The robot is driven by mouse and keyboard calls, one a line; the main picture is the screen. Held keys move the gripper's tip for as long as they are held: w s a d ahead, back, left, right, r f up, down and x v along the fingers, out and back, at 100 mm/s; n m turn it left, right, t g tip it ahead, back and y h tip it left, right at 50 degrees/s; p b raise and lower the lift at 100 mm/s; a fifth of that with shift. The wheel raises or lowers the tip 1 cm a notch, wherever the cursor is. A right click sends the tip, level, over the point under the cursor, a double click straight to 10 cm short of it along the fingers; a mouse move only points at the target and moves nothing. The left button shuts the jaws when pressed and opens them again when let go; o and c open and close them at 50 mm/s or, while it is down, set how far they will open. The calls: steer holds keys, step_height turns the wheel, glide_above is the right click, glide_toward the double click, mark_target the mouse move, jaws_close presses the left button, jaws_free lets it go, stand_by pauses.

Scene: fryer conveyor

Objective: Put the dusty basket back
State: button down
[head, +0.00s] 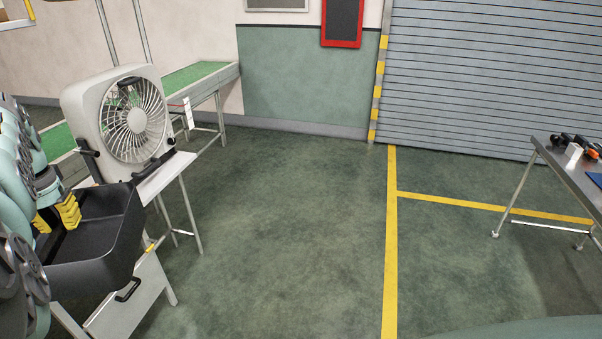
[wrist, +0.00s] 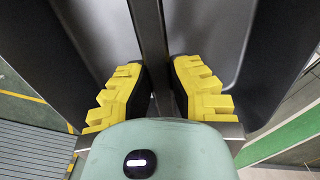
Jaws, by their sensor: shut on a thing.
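The dark grey basket (head: 90,277) is at the left of the head view, in front of the fan. My gripper (head: 57,215) reaches into it with its yellow fingers. In the wrist view the fingers (wrist: 158,88) are shut on the thin upright divider (wrist: 149,35) of the basket, one on each side. Dark basket walls (wrist: 215,38) show on both sides of the divider. Dust on the basket cannot be made out. My arm hides the basket's left side in the head view, and whether its underside rests on anything cannot be told.
A grey fan (head: 136,120) stands on a white stand (head: 166,176) right behind the basket. A white panel with a black handle (head: 128,290) is below. A green conveyor (head: 195,76) runs behind. A metal table (head: 575,160) stands far right. The middle floor (head: 290,220) is clear.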

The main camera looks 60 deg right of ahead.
mark_target(91, 246)
steer(key=shift+d+f, duration=0.3)
steer(key=shift+f, duration=0.15)
steer(key=shift+w+d, duration=0.1)
steer(key=shift+d, duration=0.1)
steer(key=shift+d+f+m, duration=0.1)
steer(key=shift+d+m, duration=0.05)
steer(key=shift+m, duration=0.15)
steer(key=shift+d, duration=0.1)
steer(key=shift+d, duration=0.1)
steer(key=shift+w+d+f, duration=0.1)
steer(key=shift+d+f, duration=0.1)
steer(key=shift+f, duration=0.05)
steer(key=shift+d+f, duration=0.2)
